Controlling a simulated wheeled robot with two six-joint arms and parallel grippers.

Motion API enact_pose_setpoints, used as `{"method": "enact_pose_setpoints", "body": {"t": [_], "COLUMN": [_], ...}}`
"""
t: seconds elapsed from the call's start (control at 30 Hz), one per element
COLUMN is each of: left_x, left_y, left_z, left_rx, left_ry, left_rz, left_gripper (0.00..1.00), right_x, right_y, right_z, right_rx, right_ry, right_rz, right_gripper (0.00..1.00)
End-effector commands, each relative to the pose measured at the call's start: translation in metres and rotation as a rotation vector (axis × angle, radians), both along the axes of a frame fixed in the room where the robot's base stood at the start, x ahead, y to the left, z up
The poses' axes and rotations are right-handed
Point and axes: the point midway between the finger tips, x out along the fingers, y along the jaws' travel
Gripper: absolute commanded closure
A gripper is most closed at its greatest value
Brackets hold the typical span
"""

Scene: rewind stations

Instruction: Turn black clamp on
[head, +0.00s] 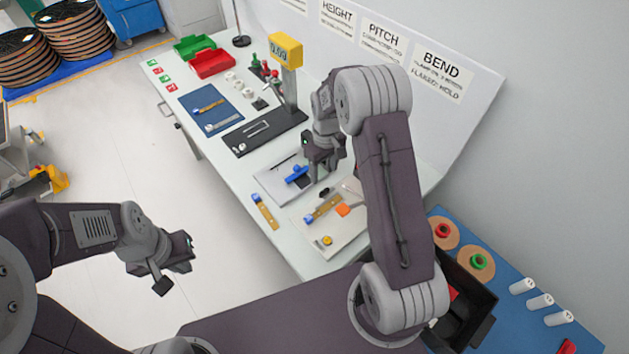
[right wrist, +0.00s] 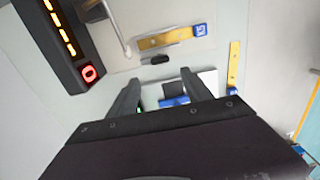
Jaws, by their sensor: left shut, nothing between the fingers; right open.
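A small black piece (head: 324,192), which looks like the black clamp, sits on a pale board beside a gold strip (head: 322,210). In the right wrist view the black piece (right wrist: 155,59) lies just beyond my open fingertips, apart from them. My right gripper (head: 317,178) is open and empty above the bench, beside a blue handle (head: 297,173). Its fingers (right wrist: 160,82) also show in the right wrist view, with the blue handle (right wrist: 173,101) between and below them. Whether the clamp is on or off is too small to tell. My left gripper (head: 162,286) is shut and empty, away from the bench.
An orange piece (head: 343,209) lies near the gold strip. A yellow-headed gauge (head: 285,52) stands further back on the bench. Another gold strip (head: 264,212) lies at the front edge. A lit panel (right wrist: 66,40) is at left in the right wrist view.

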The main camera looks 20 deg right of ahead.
Motion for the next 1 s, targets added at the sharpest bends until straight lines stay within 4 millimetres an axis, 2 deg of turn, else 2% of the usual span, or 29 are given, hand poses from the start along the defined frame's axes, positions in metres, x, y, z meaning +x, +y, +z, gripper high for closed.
{"method": "enact_pose_setpoints", "body": {"t": [0.17,0.5,0.6,0.93,1.0], "left_x": [0.0,0.0,0.0,0.0,0.0], "left_y": [0.0,0.0,0.0,0.0,0.0], "left_z": [0.002,0.014,0.015,0.015,0.015], "left_rx": [0.0,0.0,0.0,0.0,0.0], "left_ry": [0.0,0.0,0.0,0.0,0.0], "left_rz": [0.0,0.0,0.0,0.0,0.0], "left_gripper": [1.0,1.0,1.0,1.0,1.0], "right_x": [0.0,-0.002,-0.001,-0.001,-0.001], "right_y": [0.0,0.0,0.0,0.0,0.0], "right_z": [-0.006,-0.071,-0.083,-0.091,-0.091], "right_rx": [0.0,0.001,0.0,0.0,0.0], "right_ry": [0.003,0.004,0.002,0.0,0.0], "right_rz": [0.001,0.0,0.0,0.0,0.0], "right_gripper": [0.42,0.42,0.42,0.42,0.61]}}
